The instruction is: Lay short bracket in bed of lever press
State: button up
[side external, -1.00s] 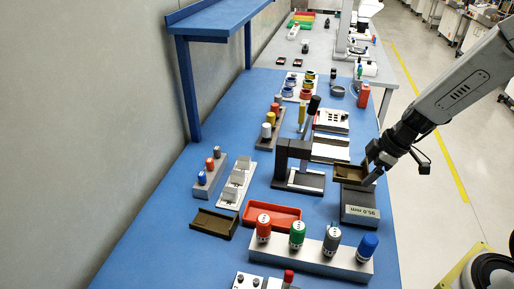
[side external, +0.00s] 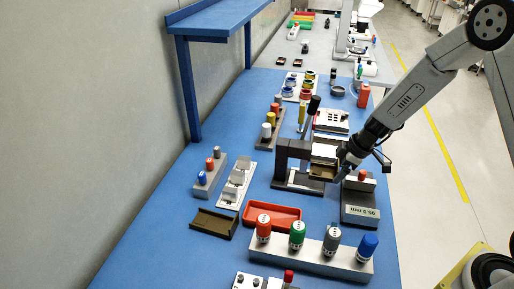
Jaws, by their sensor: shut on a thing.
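The dark lever press (side external: 283,160) stands mid-table, its lever (side external: 309,112) rising up. Its bed (side external: 296,181) is a low plate at the foot of the frame. My gripper (side external: 341,166) is shut on the near end of a short olive-brown bracket (side external: 322,172). The bracket is at the right side of the press, seemingly just above the bed's right end; I cannot tell if it touches. A second olive-brown bracket (side external: 214,223), longer looking, lies on the blue table at the left.
A measuring gauge (side external: 360,203) with a readout stands right of the press. A red tray (side external: 272,216) and a rack of coloured bottles (side external: 315,255) are in front. White fixtures (side external: 236,185) and small-bottle racks stand left. Bare blue table (side external: 160,225) lies at far left.

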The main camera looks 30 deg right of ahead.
jog(key=shift+w+f, duration=0.1)
jog(key=shift+w, duration=0.05)
jog(key=shift+w+f, duration=0.2)
jog(key=shift+f, duration=1.6)
jog(key=shift+f, duration=0.15)
jog(key=o, duration=1)
jog(key=v, duration=1.2)
jog(key=shift+a, duration=0.1)
